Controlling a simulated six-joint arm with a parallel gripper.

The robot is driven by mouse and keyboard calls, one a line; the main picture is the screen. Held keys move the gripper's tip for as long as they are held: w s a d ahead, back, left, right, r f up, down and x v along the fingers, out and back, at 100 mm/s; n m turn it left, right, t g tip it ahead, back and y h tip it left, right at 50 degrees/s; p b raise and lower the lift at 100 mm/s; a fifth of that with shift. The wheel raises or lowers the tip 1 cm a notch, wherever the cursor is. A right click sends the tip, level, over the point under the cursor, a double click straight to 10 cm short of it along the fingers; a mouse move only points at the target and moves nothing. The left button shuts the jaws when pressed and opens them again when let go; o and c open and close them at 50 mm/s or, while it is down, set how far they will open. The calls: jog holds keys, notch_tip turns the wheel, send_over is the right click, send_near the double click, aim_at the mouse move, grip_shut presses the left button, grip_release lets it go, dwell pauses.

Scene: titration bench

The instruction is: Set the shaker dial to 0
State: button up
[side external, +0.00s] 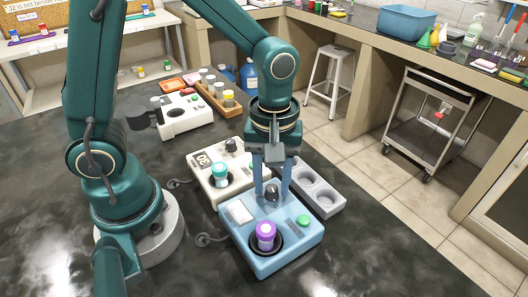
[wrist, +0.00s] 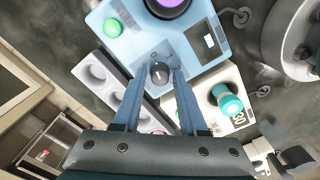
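The blue device (side external: 290,236), which I take to be the shaker, stands on the dark bench with a purple-capped vial (side external: 265,232) in its round well. Its dark dial (side external: 271,188) is on the side near my gripper and also shows in the wrist view (wrist: 160,74), with a light pointer line. My gripper (side external: 272,196) points down over the dial, one blue finger on each side. In the wrist view the fingers are apart with the dial between their tips; small gaps seem to show, and contact is unclear.
A green button (side external: 303,220) and a pale display (side external: 239,212) are on the blue device. A cream device (side external: 208,184) with a teal-capped vial (side external: 221,172) and a "30" display stands behind. A grey rack (side external: 322,190) with round wells lies close on the right.

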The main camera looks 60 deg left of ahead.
aim_at(272, 188)
jog(key=o, duration=0.6)
jog(key=shift+o, duration=0.2)
jog(key=shift+r, duration=3.5)
jog(key=shift+w+a+r, duration=0.1)
jog(key=shift+r, duration=0.2)
jog(key=s+a+r+m+t, duration=0.2)
jog(key=s+a+m+t, duration=0.2)
jog(key=m, duration=0.6)
jog(key=s+t, duration=0.1)
jog(key=s, duration=0.1)
jog(key=shift+s+r+t, duration=0.3)
jog(key=shift+s+r, duration=0.05)
jog(key=shift+r, duration=0.05)
